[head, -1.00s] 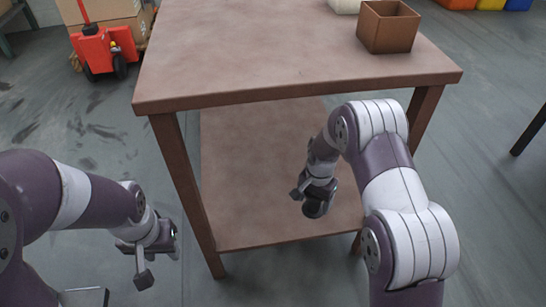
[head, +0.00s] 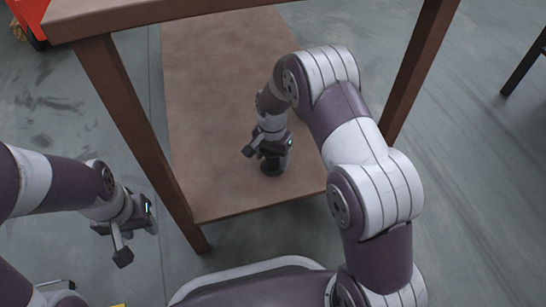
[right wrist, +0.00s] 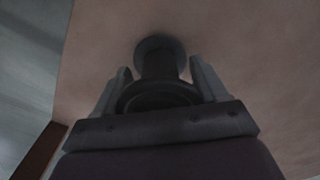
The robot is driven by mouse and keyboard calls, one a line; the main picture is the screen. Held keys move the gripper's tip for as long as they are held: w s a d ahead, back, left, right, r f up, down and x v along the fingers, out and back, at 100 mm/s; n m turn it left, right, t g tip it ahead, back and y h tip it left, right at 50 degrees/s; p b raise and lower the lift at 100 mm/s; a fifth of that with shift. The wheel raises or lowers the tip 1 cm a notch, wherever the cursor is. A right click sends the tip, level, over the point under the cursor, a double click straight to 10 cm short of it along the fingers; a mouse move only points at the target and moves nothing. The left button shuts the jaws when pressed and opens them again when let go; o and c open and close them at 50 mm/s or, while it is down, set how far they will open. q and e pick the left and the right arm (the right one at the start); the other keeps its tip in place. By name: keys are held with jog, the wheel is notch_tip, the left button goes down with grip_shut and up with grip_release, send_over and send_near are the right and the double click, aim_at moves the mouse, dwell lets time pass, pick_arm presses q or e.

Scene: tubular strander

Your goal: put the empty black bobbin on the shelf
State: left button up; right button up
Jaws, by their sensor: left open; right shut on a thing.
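The black bobbin (head: 272,167) is held upright at the lower shelf (head: 212,85) of the brown table, near the shelf's front edge. My right gripper (head: 266,146) is shut on it from above. In the right wrist view the bobbin (right wrist: 160,62) sits between the two fingers, its far flange close to the brown shelf surface (right wrist: 255,65). I cannot tell for sure whether it touches the shelf. My left gripper (head: 122,243) is open and empty, outside the table at the lower left.
The table top's edge (head: 130,17) runs above the shelf. A left leg (head: 135,125) and a right leg (head: 418,70) flank the opening. The shelf around the bobbin is clear. Part of a red pallet truck (head: 30,25) shows at the top left.

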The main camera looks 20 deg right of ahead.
jog(key=o, duration=1.1)
jog(key=shift+f, duration=0.15)
notch_tip(320, 180, up, 8)
jog(key=p, duration=0.5)
jog(key=shift+f, duration=0.1)
